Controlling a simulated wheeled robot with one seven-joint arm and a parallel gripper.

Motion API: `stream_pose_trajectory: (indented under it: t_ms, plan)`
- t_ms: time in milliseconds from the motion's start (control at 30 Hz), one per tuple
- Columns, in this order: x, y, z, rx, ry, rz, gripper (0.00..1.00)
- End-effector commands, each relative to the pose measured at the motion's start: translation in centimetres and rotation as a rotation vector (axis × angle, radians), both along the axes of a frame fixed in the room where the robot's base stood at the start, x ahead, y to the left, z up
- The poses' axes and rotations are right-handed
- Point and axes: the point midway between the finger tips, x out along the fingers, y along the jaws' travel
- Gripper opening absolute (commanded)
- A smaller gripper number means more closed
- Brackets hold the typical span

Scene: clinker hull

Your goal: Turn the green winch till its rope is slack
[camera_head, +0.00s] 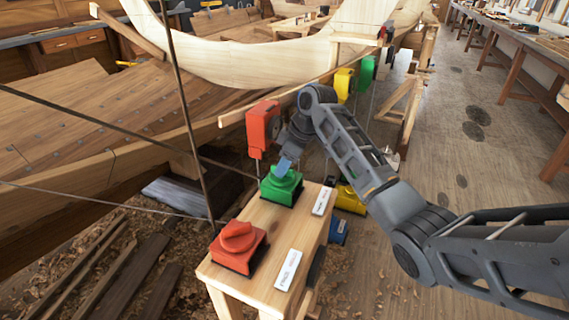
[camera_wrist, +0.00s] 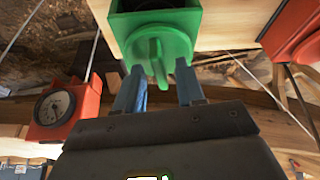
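The green winch (camera_head: 283,190) sits at the far end of a wooden bench (camera_head: 262,216). In the wrist view the green winch (camera_wrist: 150,25) is at the top, and its upright handle fin (camera_wrist: 157,62) points toward me. My gripper (camera_head: 286,163) is right above the winch; its blue fingers (camera_wrist: 160,92) stand apart, one to each side of the fin, with gaps visible. I cannot tell how deep the fin sits between them. A dark rope (camera_head: 130,132) runs straight from the left toward the green winch and looks taut.
A red winch (camera_head: 238,246) sits on the near end of the bench. White labels (camera_head: 322,201) lie beside the winches. A red gauge box (camera_head: 262,130) hangs behind my gripper; its dial (camera_wrist: 54,108) shows in the wrist view. A yellow winch (camera_head: 350,199) is beyond the bench's right side.

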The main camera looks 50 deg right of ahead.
Motion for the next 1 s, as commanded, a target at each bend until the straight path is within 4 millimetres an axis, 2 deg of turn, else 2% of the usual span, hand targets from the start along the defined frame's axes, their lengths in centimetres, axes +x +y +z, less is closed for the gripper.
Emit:
stream_pose_trajectory:
  t_ms: [100, 500, 1000]
  plan:
    - [0.00, 0.00, 0.01, 0.000, 0.000, 0.000, 0.36]
    - [-0.01, 0.00, 0.04, 0.000, 0.000, 0.000, 0.00]
    - [0.07, -0.01, 0.09, 0.001, -0.002, 0.058, 0.00]
